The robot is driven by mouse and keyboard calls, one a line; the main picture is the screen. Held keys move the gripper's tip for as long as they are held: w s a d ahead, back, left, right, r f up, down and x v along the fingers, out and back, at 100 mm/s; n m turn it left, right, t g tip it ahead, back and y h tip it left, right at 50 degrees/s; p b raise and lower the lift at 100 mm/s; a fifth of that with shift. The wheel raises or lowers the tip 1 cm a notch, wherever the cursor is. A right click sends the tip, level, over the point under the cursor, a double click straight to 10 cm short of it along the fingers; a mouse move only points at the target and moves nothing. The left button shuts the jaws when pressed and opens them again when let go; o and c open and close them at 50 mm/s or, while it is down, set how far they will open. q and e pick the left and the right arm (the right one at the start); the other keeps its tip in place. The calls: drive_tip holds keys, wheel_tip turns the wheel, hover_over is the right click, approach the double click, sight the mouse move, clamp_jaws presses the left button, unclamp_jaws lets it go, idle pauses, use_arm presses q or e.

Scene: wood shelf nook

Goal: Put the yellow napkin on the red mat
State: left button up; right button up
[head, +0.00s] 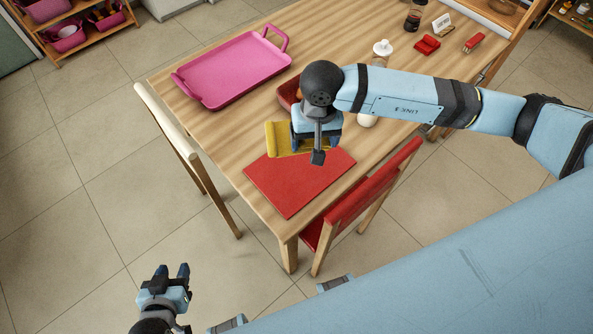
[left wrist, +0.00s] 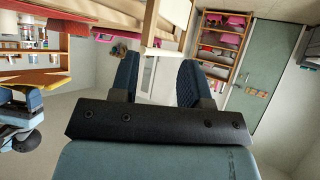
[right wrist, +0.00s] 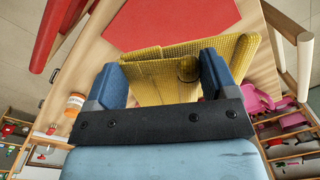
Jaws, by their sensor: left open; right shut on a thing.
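The yellow napkin (head: 280,138) is at the back edge of the flat red mat (head: 290,190) in the head view, partly hidden by my right gripper (head: 312,143). In the right wrist view my right gripper (right wrist: 172,78) is shut on the napkin (right wrist: 150,80), which is folded and spreads out past both fingers. The red mat (right wrist: 175,20) lies just beyond it. I cannot tell whether the napkin touches the mat or hangs just above it. My left gripper (head: 174,274) is open and empty, low over the floor away from the table.
A pink tray (head: 235,68) lies on the wooden table behind the napkin. A reddish bowl (head: 287,94) is partly hidden by my right arm. A white-topped bottle (head: 381,50) stands beyond that arm. A red chair (head: 362,190) stands close to the table's right edge, another chair (head: 180,140) at its left.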

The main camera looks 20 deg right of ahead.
drive_tip(key=a+m+b, duration=0.1)
drive_tip(key=b, duration=0.1)
drive_tip(key=a+b, duration=0.2)
drive_tip(key=b, duration=0.1)
drive_tip(key=shift+a+r+m, duration=0.15)
drive_tip(key=shift+r+m, duration=0.2)
drive_tip(key=shift+m, duration=0.05)
hover_over(297, 189)
drive_tip(key=shift+m, duration=0.3)
wheel_tip(297, 189, down, 14)
drive_tip(key=shift+f, duration=0.2)
wheel_tip(297, 189, down, 4)
drive_tip(key=shift+c, duration=0.4)
drive_tip(key=shift+f, duration=0.25)
drive_tip(key=shift+c, duration=0.9)
use_arm(q)
wheel_tip(297, 189, down, 6)
drive_tip(key=shift+w+d+f, duration=0.25)
drive_tip(key=shift+w+d, duration=0.1)
drive_tip(key=shift+d, duration=0.1)
drive_tip(key=shift+b, duration=0.3)
